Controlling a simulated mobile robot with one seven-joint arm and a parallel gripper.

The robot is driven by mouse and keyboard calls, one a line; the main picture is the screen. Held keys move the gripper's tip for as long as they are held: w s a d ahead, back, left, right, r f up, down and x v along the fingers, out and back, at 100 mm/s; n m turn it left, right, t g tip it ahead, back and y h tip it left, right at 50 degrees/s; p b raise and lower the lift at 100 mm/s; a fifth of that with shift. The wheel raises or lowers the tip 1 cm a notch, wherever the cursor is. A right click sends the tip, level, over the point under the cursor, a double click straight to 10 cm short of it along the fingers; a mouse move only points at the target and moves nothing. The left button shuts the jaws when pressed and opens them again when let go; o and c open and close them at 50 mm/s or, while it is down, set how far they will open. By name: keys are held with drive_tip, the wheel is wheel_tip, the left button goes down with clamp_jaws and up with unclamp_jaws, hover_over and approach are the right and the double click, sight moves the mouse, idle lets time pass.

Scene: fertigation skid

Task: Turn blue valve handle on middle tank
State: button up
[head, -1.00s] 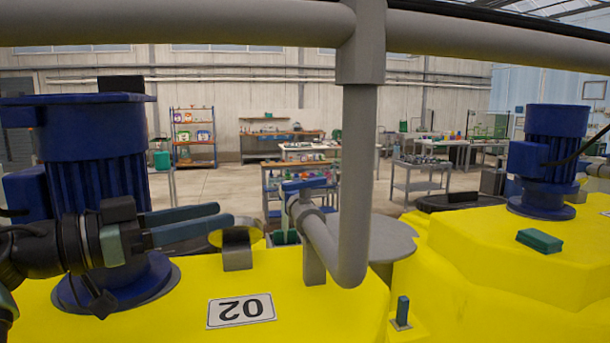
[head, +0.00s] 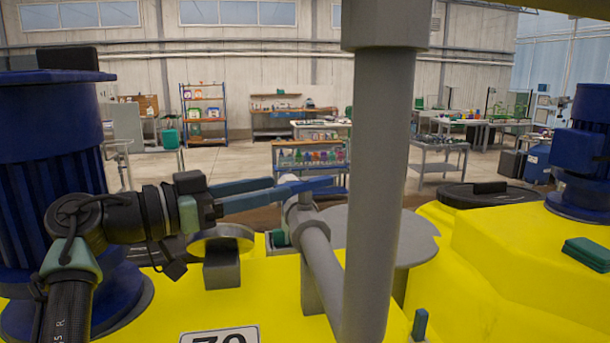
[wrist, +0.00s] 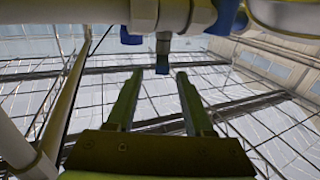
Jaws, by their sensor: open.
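A thick grey vertical pipe (head: 378,180) stands right of the handle. A large blue motor (head: 50,190) stands left, behind my arm. A round grey lid (head: 405,238) lies behind the pipe. Another yellow tank with a blue motor (head: 590,160) is at right.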

sight(305, 181)
drive_tip(key=p+x, duration=0.1)
drive_tip(key=x, duration=0.5)
drive_tip(key=shift+w+d+p, duration=0.25)
drive_tip(key=shift+d+p, duration=0.05)
drive_tip(key=shift+w+d+f, duration=0.1)
drive_tip(key=shift+w+d, duration=0.1)
drive_tip(key=shift+w, duration=0.05)
clamp_jaws()
